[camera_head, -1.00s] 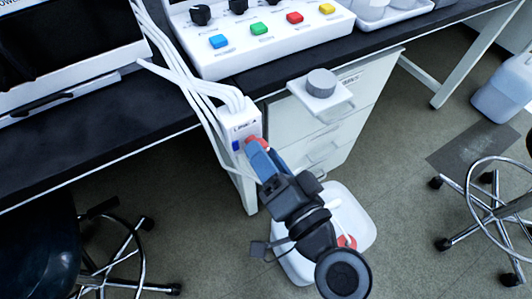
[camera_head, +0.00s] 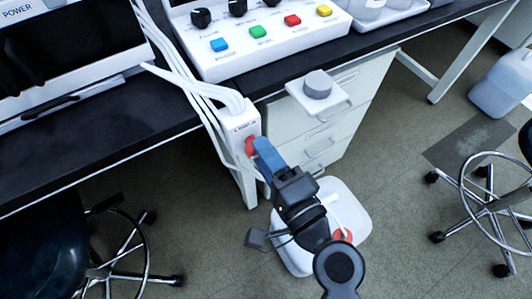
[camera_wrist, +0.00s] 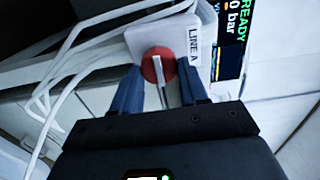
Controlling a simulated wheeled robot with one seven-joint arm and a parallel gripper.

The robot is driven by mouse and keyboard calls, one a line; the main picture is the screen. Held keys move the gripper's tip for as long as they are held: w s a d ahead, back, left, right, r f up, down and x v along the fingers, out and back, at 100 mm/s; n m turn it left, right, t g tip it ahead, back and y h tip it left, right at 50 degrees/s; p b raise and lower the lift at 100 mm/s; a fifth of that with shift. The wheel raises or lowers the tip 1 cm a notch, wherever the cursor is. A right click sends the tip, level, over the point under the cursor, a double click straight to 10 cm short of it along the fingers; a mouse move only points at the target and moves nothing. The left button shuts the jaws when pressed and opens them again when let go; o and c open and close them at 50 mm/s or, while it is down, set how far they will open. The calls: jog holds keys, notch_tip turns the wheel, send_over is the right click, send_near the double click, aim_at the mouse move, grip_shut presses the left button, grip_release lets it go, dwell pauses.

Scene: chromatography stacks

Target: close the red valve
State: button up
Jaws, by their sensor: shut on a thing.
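The red valve (camera_head: 250,146) is a round red knob on the front of a white box (camera_head: 239,125) at the table's front edge. In the wrist view the valve (camera_wrist: 150,64) shows a pale straight bar across its face, and the box (camera_wrist: 176,38) beside it carries the label LINE A. My gripper (camera_head: 259,148) is at the valve, shut on it. Its two blue fingers stand on either side of the bar in the wrist view. In the head view a finger hides part of the knob.
White tubes (camera_head: 190,82) run into the top of the box. A small shelf with a grey knob (camera_head: 318,84) juts out to the right. A white container (camera_head: 353,198) stands on the floor below my arm. A panel with coloured buttons (camera_head: 262,48) sits on the table (camera_head: 100,150).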

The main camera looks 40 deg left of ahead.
dwell(0.4)
jog(key=o, duration=1)
jog(key=shift+o, duration=0.2)
jog(key=v, duration=0.8)
